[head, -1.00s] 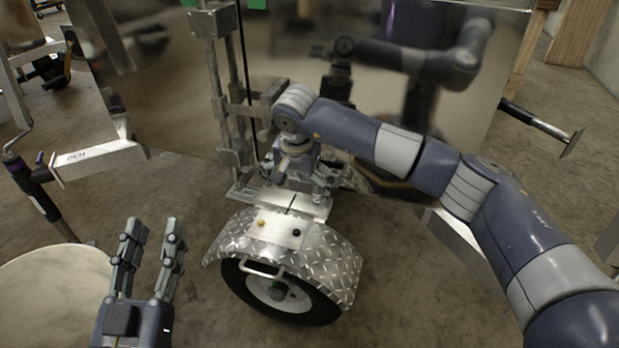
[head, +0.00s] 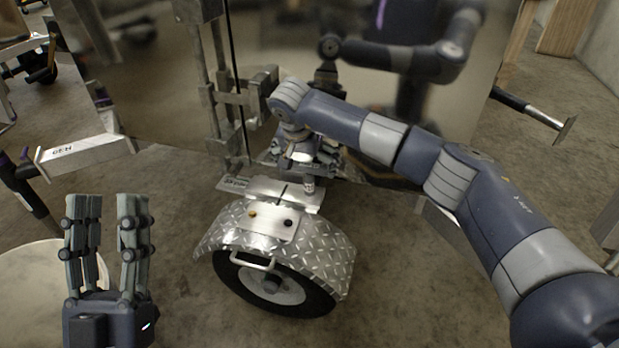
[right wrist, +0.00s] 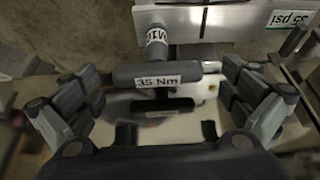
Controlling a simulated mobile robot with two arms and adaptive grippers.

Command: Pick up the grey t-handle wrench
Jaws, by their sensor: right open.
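The grey t-handle wrench (right wrist: 175,74) shows in the right wrist view as a thick grey crossbar with a "35 Nm" label, on a shaft that meets a metal plate. In the head view it is largely hidden under my right gripper. My right gripper (head: 308,163) is open above the metal plate behind the wheel fender. In the right wrist view its fingers (right wrist: 163,85) stand on either side of the crossbar, with a visible gap at each end. My left gripper (head: 107,208) is open and empty at the lower left, far from the wrench.
A diamond-plate fender (head: 325,248) over a wheel (head: 270,285) stands in front of my right gripper. A metal mast (head: 212,90) and a shiny trailer panel (head: 160,80) stand close behind it. A round pale surface (head: 30,290) lies beside my left gripper.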

